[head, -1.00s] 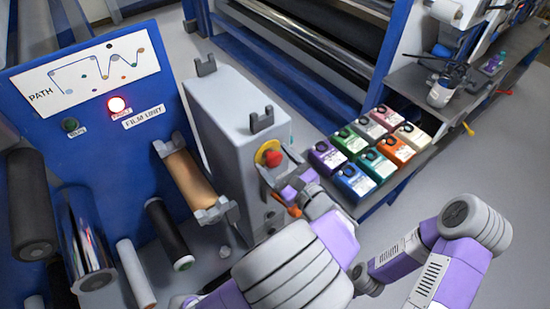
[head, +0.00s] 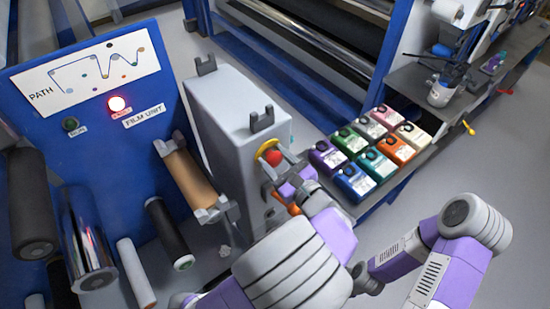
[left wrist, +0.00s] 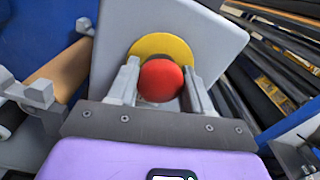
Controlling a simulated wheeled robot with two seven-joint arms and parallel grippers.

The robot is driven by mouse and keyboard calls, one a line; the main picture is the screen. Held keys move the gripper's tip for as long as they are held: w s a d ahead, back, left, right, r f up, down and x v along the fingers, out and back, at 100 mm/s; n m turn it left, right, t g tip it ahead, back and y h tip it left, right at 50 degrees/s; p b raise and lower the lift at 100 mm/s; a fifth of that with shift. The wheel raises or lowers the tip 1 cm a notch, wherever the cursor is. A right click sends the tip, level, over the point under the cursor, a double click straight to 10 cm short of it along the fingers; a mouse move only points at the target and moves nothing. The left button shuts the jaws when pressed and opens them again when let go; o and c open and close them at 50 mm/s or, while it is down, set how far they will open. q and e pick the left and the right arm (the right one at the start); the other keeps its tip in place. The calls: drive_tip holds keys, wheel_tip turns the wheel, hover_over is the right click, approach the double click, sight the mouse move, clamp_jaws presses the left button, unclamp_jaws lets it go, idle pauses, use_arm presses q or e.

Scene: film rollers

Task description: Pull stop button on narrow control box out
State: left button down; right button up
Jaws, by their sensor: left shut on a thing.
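The red stop button (head: 273,157) sits on a yellow plate (head: 263,149) on the face of the narrow grey control box (head: 222,105). In the left wrist view the red button (left wrist: 161,80) is between the two fingers of my left gripper (left wrist: 160,84), with the yellow plate (left wrist: 160,45) behind it. My left gripper (head: 280,166) is shut on the button, and its fingers partly hide it in the head view. My right gripper cannot be made out in the head view.
A blue panel (head: 95,185) with a lit red lamp (head: 116,105) and film rollers stands at left. Several coloured boxes (head: 355,183) stand on a grey shelf at right, close to my arm. A brown roller (head: 190,179) is beside the control box.

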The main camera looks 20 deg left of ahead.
use_arm(q)
drive_tip(key=shift+s+d+r+p, duration=0.15)
drive_tip(key=shift+s+d+p, duration=0.15)
drive_tip(key=shift+d+p, duration=0.2)
drive_tip(key=c, duration=0.8)
unclamp_jaws()
drive_tip(key=o, duration=0.3)
drive_tip(key=shift+s+d, duration=0.15)
drive_tip(key=shift+s, duration=0.05)
drive_tip(key=shift+w, duration=0.1)
drive_tip(key=v, duration=0.7)
drive_tip(key=shift+s+d, duration=0.2)
drive_tip(key=shift+s, duration=0.05)
